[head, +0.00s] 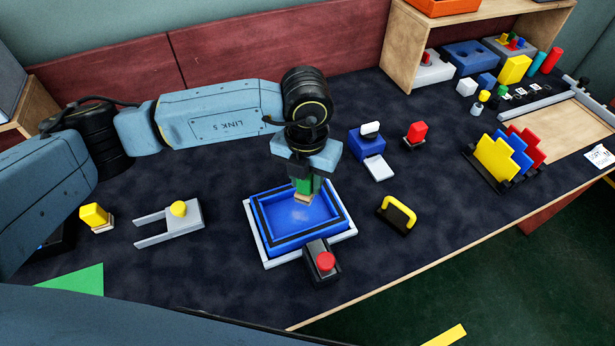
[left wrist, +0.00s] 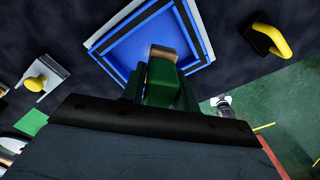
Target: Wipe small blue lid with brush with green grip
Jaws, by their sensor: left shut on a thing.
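The blue lid (head: 325,225) lies like a shallow tray on a white-edged base near the middle of the table, with a pale smudge on its floor. It also shows in the left wrist view (left wrist: 138,55). My left gripper (head: 305,182) points down over the lid's far part and is shut on the brush with green grip (left wrist: 161,82). The brush's tan end (head: 303,198) points down at the lid's floor; I cannot tell whether it touches. The gripper hides part of the lid's far rim. My right gripper is not in view.
A black block with a red knob (head: 325,262) stands at the lid's front edge. A yellow-handled black tool (head: 397,214) lies to its right, a grey fork with a yellow knob (head: 178,212) to its left. A blue box (head: 367,144) stands behind. Dark table between them is clear.

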